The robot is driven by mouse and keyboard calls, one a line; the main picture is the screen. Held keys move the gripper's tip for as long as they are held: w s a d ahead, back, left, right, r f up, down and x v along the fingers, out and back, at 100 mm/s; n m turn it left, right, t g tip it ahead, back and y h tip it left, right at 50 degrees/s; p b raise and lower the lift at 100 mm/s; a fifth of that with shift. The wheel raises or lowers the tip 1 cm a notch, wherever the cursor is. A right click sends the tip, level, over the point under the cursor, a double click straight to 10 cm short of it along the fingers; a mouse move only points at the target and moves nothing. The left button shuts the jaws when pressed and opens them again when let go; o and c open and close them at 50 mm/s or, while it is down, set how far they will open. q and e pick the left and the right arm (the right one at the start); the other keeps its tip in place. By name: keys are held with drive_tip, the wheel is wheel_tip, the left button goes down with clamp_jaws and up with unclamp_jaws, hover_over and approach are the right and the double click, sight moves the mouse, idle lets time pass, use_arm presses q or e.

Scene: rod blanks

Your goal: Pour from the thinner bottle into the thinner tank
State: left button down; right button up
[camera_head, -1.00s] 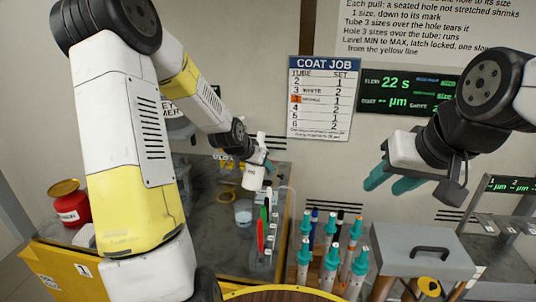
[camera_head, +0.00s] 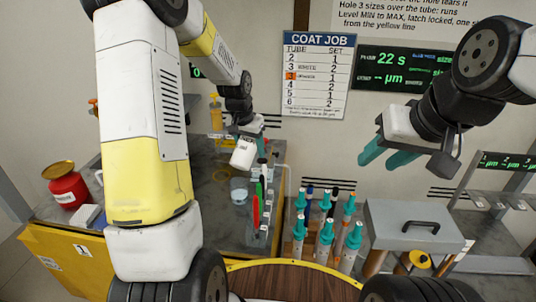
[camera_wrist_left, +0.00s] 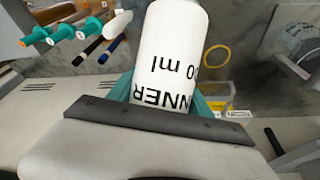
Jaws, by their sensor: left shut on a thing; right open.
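My left gripper (camera_head: 252,131) is shut on a white bottle (camera_head: 243,153), held tilted above the bench. In the left wrist view the bottle (camera_wrist_left: 168,50) sits between teal fingers, and its label partly reads "NNER" and "0 ml". The bottle's mouth is not clear in either view. A small translucent container (camera_head: 239,190) stands on the bench below the bottle, apart from it. I cannot tell which vessel is the thinner tank. My right gripper (camera_head: 384,153) is open and empty, raised at the right in front of the wall.
A red can (camera_head: 68,188) stands at the left. A red and green row of items (camera_head: 257,212) lies along the bench's right side. An orange-yellow bottle (camera_head: 215,113) stands at the back.

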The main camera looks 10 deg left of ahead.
sight(246, 148)
use_arm(q)
drive_tip(key=shift+s+a+r+g+y, duration=0.1)
drive_tip(key=shift+s+r+g+y, duration=0.1)
drive_tip(key=shift+s+g, duration=0.25)
drive_tip(key=shift+s+a+r+g+y, duration=0.1)
drive_tip(key=shift+s+g+y, duration=0.15)
drive_tip(key=shift+g, duration=0.4)
idle(1.1)
drive_tip(key=shift+s+a+r+g+y, duration=0.15)
drive_tip(key=shift+s+g+y, duration=0.15)
drive_tip(key=shift+g, duration=0.45)
drive_tip(key=shift+s+a+r+g+y, duration=0.15)
drive_tip(key=shift+s+g, duration=0.2)
drive_tip(key=shift+g, duration=0.4)
idle(2.6)
drive_tip(key=shift+w+d+f+t+h, duration=0.15)
drive_tip(key=shift+w+t+h, duration=0.1)
drive_tip(key=shift+t, duration=0.35)
drive_tip(key=shift+w+d+f+t+h, duration=0.15)
drive_tip(key=shift+w+t, duration=0.1)
drive_tip(key=shift+t, duration=0.35)
drive_tip(key=shift+a, duration=0.1)
